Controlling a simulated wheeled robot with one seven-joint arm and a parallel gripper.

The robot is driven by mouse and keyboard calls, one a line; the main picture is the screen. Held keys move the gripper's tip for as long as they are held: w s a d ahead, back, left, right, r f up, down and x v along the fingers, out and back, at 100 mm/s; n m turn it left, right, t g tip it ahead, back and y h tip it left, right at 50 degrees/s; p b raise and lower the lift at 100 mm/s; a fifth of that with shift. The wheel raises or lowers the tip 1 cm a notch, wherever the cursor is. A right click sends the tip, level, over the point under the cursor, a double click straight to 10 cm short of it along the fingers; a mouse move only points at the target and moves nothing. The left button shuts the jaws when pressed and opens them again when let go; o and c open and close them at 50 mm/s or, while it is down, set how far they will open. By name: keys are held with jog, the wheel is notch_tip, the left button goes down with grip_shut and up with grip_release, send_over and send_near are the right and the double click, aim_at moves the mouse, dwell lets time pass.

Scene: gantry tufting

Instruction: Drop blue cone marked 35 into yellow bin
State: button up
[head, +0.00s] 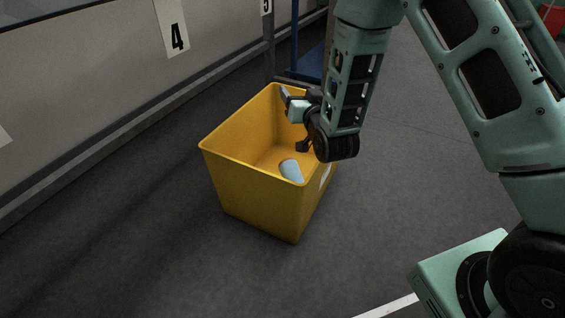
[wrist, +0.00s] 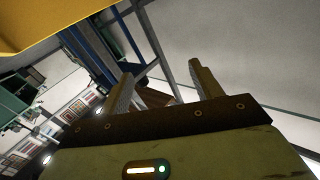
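The yellow bin (head: 250,190) stands on the floor in the middle of the head view. A pale blue object (head: 291,171), probably the cone, lies inside it near the front right wall. Its lower part is hidden by the bin wall, and no number can be read on it. My gripper (head: 294,120) hangs over the bin's right rear side, above the pale blue object and apart from it. In the wrist view my gripper (wrist: 158,75) has its two fingers spread with nothing between them. A corner of the yellow bin (wrist: 60,20) shows at the top left there.
A pale wall panel (head: 100,70) with a "4" sign (head: 174,28) runs along the left, with a metal rail at its foot. A blue frame (head: 305,75) stands behind the bin. The grey floor in front of the bin is clear.

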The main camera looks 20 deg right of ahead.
jog(key=s+p, duration=1.1)
jog(key=s, duration=0.6)
jog(key=shift+s+p, duration=0.2)
jog(key=shift+p, duration=0.2)
jog(key=shift+s, duration=0.1)
